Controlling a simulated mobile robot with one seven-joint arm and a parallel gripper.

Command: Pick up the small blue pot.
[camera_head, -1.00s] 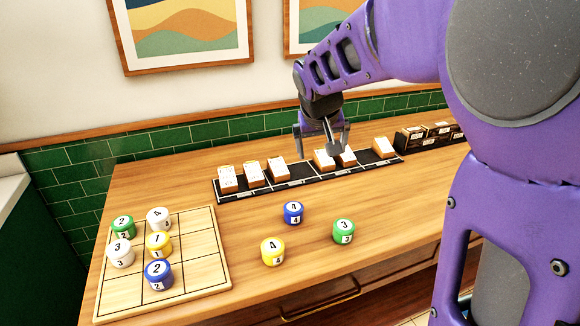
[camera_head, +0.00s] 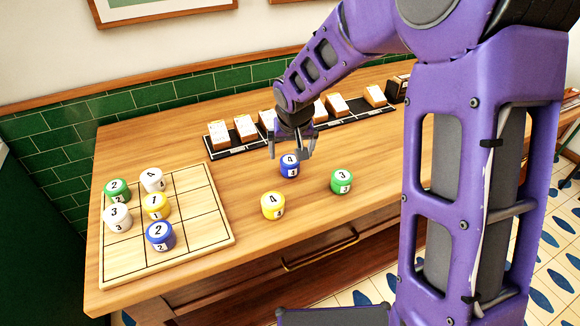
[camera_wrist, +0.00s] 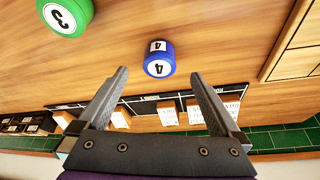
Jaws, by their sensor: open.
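The small blue pot is a short blue cylinder with a white top marked 4. It stands on the wooden counter in the head view (camera_head: 289,166), between the yellow pot and the black strip. In the wrist view the blue pot (camera_wrist: 159,60) is just beyond the fingertips, roughly centred between them. My gripper (camera_head: 290,152) is open and empty, just behind and above the pot in the head view. Its two fingers (camera_wrist: 160,78) are spread apart in the wrist view. A larger blue pot (camera_head: 160,236) marked 2 stands on the gridded board.
A yellow pot (camera_head: 273,206) and a green pot (camera_head: 341,181) stand near the blue pot. The gridded board (camera_head: 205,253) at left holds several pots. A black strip (camera_head: 222,153) with white-topped blocks runs along the back. The counter's front is free.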

